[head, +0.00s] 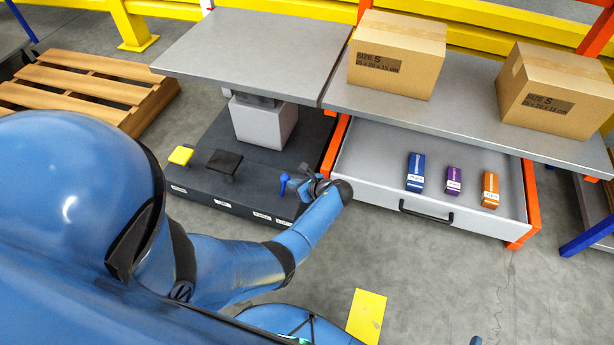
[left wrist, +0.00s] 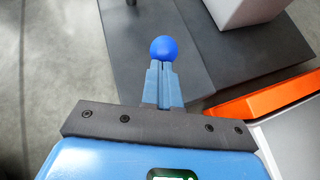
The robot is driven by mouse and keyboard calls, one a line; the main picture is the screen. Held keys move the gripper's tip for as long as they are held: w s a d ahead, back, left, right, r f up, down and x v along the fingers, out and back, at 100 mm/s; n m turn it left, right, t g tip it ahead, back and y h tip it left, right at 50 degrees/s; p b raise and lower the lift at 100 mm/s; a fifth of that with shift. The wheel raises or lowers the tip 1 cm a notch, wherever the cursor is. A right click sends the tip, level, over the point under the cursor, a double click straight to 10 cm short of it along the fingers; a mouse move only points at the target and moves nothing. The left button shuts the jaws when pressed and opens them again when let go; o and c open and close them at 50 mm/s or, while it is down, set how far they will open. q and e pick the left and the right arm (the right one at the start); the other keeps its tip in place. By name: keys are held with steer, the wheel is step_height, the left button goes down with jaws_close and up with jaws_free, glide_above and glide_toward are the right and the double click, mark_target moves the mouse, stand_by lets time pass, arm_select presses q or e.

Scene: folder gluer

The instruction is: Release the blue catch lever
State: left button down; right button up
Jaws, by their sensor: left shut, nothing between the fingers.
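The blue catch lever (head: 284,184) stands at the right end of the dark base's front ledge. Its round blue knob (left wrist: 164,49) shows in the left wrist view, just past my fingertips. My left gripper (head: 298,183) is right beside the lever in the head view. In the left wrist view its two fingers (left wrist: 162,68) are together with nothing between them. The knob overlaps the fingertips there, and I cannot tell whether they touch. The lower part of the lever is hidden behind the fingers in the wrist view. My right gripper is not in view.
The dark base (head: 205,190) also carries a yellow pedal (head: 180,156) and a black pedal (head: 224,162). A drawer (head: 386,193) with blue, purple and orange small boxes stands open at right, beside an orange post (head: 335,146). Two cartons sit above it.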

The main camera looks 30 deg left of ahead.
arm_select(q)
steer(key=s+a+r+n+t+h+p, duration=0.1)
steer(key=s+a+h+p, duration=0.1)
steer(key=a+h+p, duration=0.4)
steer(key=shift+s+a+p, duration=0.2)
steer(key=shift+a+p, duration=1.8)
steer(key=shift+p, duration=0.65)
steer(key=d+p+v, duration=0.1)
steer(key=p+v, duration=0.9)
steer(key=v, duration=0.3)
steer(key=shift+s+f, duration=0.25)
steer(key=shift+f, duration=0.1)
